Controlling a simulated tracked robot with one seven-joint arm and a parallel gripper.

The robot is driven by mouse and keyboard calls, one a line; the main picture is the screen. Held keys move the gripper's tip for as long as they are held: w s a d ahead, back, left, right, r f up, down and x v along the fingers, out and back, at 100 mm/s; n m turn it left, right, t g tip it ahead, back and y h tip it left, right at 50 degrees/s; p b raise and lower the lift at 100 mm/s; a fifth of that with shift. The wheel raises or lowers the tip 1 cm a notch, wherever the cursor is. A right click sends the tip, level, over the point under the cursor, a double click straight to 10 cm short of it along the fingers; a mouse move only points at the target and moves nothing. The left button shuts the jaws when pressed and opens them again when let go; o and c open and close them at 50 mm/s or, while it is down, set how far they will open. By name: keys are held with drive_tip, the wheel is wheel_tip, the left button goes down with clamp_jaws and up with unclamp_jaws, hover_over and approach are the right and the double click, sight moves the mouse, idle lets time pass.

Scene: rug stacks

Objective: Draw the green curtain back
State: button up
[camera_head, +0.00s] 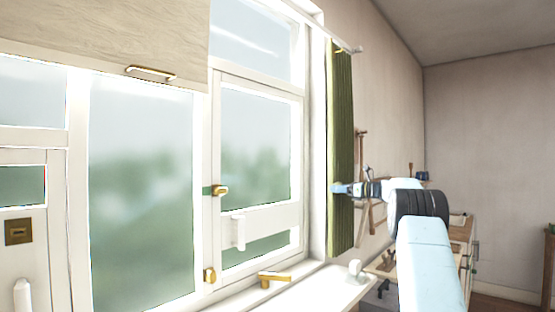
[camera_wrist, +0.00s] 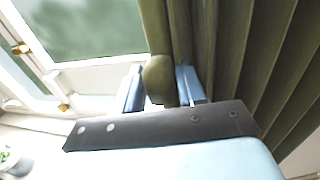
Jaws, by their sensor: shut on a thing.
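The green curtain (camera_head: 341,130) hangs in a narrow gathered bunch from a rod at the right side of the window. Its folds fill the right of the wrist view (camera_wrist: 240,50). My gripper (camera_head: 338,189) is at the curtain's lower half. In the wrist view my gripper (camera_wrist: 165,88) has its two blue fingers on either side of the curtain's leading edge, shut on a bunched fold. The fingertips are partly hidden by the cloth.
The white-framed window (camera_head: 140,180) with brass handles is uncovered, apart from a beige blind (camera_head: 110,35) at the upper left. A sill (camera_head: 320,290) runs below with a small white object (camera_head: 354,268). A wooden cabinet (camera_head: 462,240) stands at right, behind my arm.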

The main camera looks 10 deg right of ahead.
drive_tip(key=shift+w+d, duration=1.15)
drive_tip(key=shift+d, duration=0.25)
drive_tip(key=o, duration=1.1)
drive_tip(key=shift+c, duration=1.2)
drive_tip(key=shift+s+d, duration=0.1)
drive_tip(key=v, duration=0.7)
